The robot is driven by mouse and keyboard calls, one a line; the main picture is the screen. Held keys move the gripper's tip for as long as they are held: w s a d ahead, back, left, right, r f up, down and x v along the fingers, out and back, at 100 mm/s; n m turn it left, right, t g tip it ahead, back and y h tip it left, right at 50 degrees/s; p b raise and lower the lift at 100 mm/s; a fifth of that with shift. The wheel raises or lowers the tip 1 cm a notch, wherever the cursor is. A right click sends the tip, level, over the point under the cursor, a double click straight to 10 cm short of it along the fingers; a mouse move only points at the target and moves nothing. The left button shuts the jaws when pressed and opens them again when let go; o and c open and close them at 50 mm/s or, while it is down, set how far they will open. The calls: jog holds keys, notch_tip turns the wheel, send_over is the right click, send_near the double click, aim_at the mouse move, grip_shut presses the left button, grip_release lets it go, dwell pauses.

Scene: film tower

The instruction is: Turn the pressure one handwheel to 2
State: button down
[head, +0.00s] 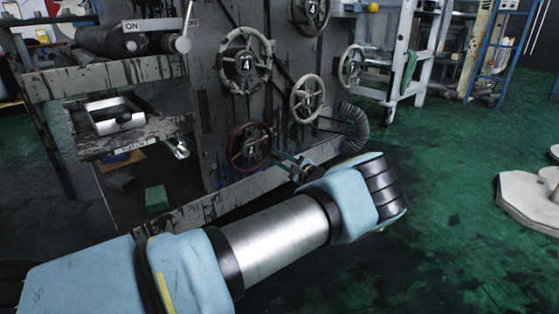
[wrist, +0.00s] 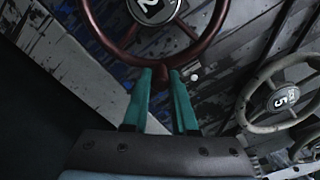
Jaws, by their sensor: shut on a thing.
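A dark red handwheel (head: 232,146) sits low on the grey machine's panel. Its hub plate reads 2, and its rim fills the top of the wrist view (wrist: 112,42). My gripper (wrist: 160,74) has its two teal fingers shut on the bottom of the rim, beside a spoke. In the head view my gripper (head: 282,160) reaches the wheel's lower right side, and the wrist partly hides the fingers. No lettering naming the wheel's pressure is readable.
A pale handwheel marked 4 (head: 245,64) is directly above. Further wheels are at the upper right. A corrugated hose (head: 357,125) is behind my wrist. Green floor at right is mostly open.

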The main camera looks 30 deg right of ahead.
jog(key=shift+d, duration=0.1)
jog(key=c, duration=0.7)
grip_release()
jog(key=s+d+p, duration=0.2)
jog(key=s+p, duration=0.2)
jog(key=s, duration=0.6)
jog(key=shift+s, duration=0.3)
